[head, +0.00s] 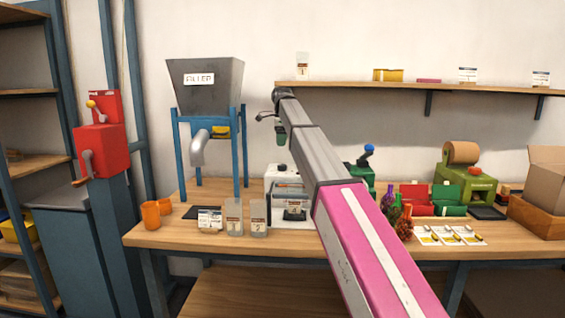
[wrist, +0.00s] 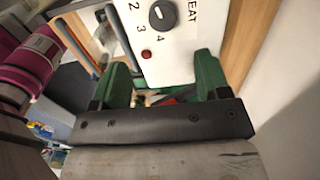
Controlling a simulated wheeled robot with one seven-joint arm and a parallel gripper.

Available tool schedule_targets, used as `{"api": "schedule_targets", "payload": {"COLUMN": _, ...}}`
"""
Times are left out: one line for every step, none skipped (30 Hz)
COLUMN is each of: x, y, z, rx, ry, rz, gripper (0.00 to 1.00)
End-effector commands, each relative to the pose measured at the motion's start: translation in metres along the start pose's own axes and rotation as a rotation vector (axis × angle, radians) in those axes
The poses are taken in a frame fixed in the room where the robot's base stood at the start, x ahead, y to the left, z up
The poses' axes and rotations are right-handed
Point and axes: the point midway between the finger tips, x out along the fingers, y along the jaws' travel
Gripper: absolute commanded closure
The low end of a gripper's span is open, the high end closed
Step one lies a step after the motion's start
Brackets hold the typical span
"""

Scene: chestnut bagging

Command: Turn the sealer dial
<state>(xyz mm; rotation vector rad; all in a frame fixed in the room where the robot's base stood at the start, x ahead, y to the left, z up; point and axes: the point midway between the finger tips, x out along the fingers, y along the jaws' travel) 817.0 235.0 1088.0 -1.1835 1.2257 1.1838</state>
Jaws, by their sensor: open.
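The white sealer (head: 277,176) stands on the bench, partly hidden behind my arm in the head view. In the wrist view its white panel (wrist: 185,62) fills the upper middle. The black round dial (wrist: 163,15) with a pale pointer mark sits near the top edge of that view, by the numbers 2, 3 and 4 and the word HEAT. A red round button or lamp (wrist: 146,54) is beside the dial. My gripper (wrist: 163,80) has green fingers, spread apart and empty. The dial lies ahead of the gap between them, apart from both fingers.
A grey hopper (head: 205,85) on blue legs stands left of the sealer. Orange cups (head: 151,214) and clear bags (head: 258,217) are on the bench's left half. Coloured bottles (head: 390,200), cards (head: 447,235) and a wooden crate (head: 533,217) are to the right. A wall shelf (head: 400,88) hangs above.

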Motion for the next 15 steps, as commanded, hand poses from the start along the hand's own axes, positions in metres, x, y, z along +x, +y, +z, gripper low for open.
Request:
{"api": "schedule_targets", "payload": {"x": 0.001, "y": 0.001, "z": 0.0, "rx": 0.0, "ry": 0.0, "rz": 0.0, "gripper": 0.31}}
{"api": "schedule_targets", "payload": {"x": 0.001, "y": 0.001, "z": 0.0, "rx": 0.0, "ry": 0.0, "rz": 0.0, "gripper": 0.31}}
{"api": "schedule_targets", "payload": {"x": 0.003, "y": 0.001, "z": 0.0, "rx": 0.0, "ry": 0.0, "rz": 0.0, "gripper": 0.31}}
{"api": "schedule_targets", "payload": {"x": 0.005, "y": 0.001, "z": 0.0, "rx": 0.0, "ry": 0.0, "rz": 0.001, "gripper": 0.31}}
{"api": "schedule_targets", "payload": {"x": 0.008, "y": 0.001, "z": 0.0, "rx": 0.0, "ry": 0.0, "rz": 0.001, "gripper": 0.31}}
{"api": "schedule_targets", "payload": {"x": 0.012, "y": 0.001, "z": 0.0, "rx": 0.0, "ry": 0.0, "rz": 0.001, "gripper": 0.31}}
{"api": "schedule_targets", "payload": {"x": 0.015, "y": 0.001, "z": 0.0, "rx": 0.0, "ry": 0.0, "rz": 0.001, "gripper": 0.31}}
{"api": "schedule_targets", "payload": {"x": 0.02, "y": 0.001, "z": 0.0, "rx": 0.0, "ry": 0.0, "rz": 0.001, "gripper": 0.31}}
{"api": "schedule_targets", "payload": {"x": 0.027, "y": 0.002, "z": 0.0, "rx": 0.0, "ry": 0.0, "rz": 0.001, "gripper": 0.31}}
{"api": "schedule_targets", "payload": {"x": 0.032, "y": 0.002, "z": 0.0, "rx": 0.0, "ry": 0.0, "rz": 0.001, "gripper": 0.31}}
{"api": "schedule_targets", "payload": {"x": 0.038, "y": 0.002, "z": 0.0, "rx": 0.0, "ry": 0.001, "rz": 0.002, "gripper": 0.31}}
{"api": "schedule_targets", "payload": {"x": 0.045, "y": 0.002, "z": 0.0, "rx": 0.0, "ry": 0.001, "rz": 0.002, "gripper": 0.31}}
{"api": "schedule_targets", "payload": {"x": 0.05, "y": 0.002, "z": -0.001, "rx": 0.0, "ry": 0.001, "rz": 0.002, "gripper": 0.31}}
{"api": "schedule_targets", "payload": {"x": 0.056, "y": 0.002, "z": -0.001, "rx": 0.0, "ry": 0.0, "rz": 0.001, "gripper": 0.31}}
{"api": "schedule_targets", "payload": {"x": 0.063, "y": 0.002, "z": 0.0, "rx": 0.0, "ry": 0.0, "rz": 0.001, "gripper": 0.31}}
